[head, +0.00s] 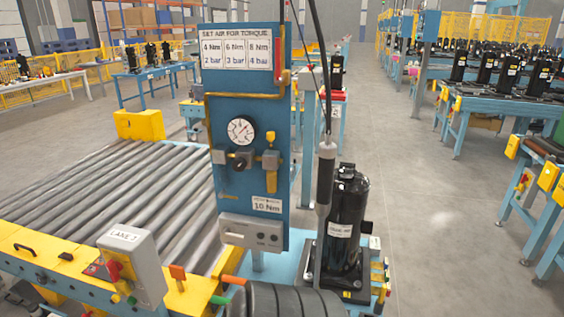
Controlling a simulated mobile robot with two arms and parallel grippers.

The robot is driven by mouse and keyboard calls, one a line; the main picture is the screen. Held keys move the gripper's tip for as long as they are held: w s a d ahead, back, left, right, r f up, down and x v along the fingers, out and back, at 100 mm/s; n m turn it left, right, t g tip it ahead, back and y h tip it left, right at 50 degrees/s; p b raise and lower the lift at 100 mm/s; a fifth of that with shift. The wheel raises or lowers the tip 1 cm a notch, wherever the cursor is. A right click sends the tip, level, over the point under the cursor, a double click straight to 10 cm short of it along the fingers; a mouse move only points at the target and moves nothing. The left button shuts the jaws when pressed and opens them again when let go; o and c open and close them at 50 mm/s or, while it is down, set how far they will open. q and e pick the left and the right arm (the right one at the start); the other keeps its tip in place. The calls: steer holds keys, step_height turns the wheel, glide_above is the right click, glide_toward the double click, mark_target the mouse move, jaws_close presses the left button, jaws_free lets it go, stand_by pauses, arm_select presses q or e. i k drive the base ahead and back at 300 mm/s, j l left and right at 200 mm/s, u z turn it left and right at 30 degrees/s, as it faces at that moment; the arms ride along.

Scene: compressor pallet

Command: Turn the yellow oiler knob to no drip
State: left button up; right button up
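The oiler (270,160) is on the blue panel (228,110), right of the round pressure gauge (241,130). The yellow knob's setting and any drip marks are too small to read. A black regulator knob (239,165) sits below the gauge, left of the oiler. Neither of my grippers shows in the head view, and nothing is seen touching the oiler.
A torque chart (237,53) tops the panel, and a 10 Nm label (267,204) is below. A hanging tool (326,170) and a black compressor (347,225) stand at right. A roller conveyor (110,195) lies left. Dark ridged shapes (280,300) fill the bottom centre.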

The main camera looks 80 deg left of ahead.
mark_target(270, 135)
steer(key=u, duration=2.95)
